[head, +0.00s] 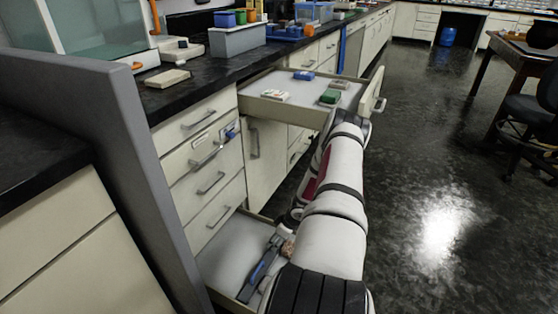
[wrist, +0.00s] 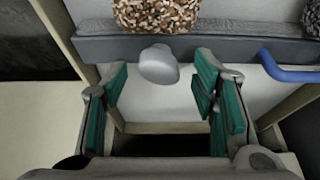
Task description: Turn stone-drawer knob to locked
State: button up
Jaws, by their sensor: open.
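A pale grey rounded knob (wrist: 158,65) shows in the wrist view, in front of a grey bar (wrist: 110,47). My gripper (wrist: 162,78) is open, with its teal-padded fingers to the left and right of the knob. I see no clear contact, and the depth between them is hard to judge. A brown-and-white speckled stone (wrist: 157,13) sits at the bar, above the knob in the picture. In the head view the grey bar (head: 262,272) lies in the open lower drawer (head: 228,252). My arm hides the knob and most of my gripper there.
A blue handle (wrist: 288,68) sticks out at the right in the wrist view, near a dark stone (wrist: 312,17). An upper drawer (head: 258,84) stands open with small boxes in it, close to my arm.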

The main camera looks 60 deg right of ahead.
jog(key=w+p+v, duration=0.1)
jog(key=p+v, duration=0.5)
jog(key=v, duration=0.9)
jog(key=w+d+r+h+p, duration=0.1)
jog(key=w+r, duration=0.2)
jog(key=r, duration=0.6)
jog(key=w+d+r+g+h+p, duration=0.1)
jog(key=w+r+h+p, duration=0.1)
jog(key=r, duration=0.8)
jog(key=shift+w+d, duration=0.25)
jog(key=shift+w, duration=0.25)
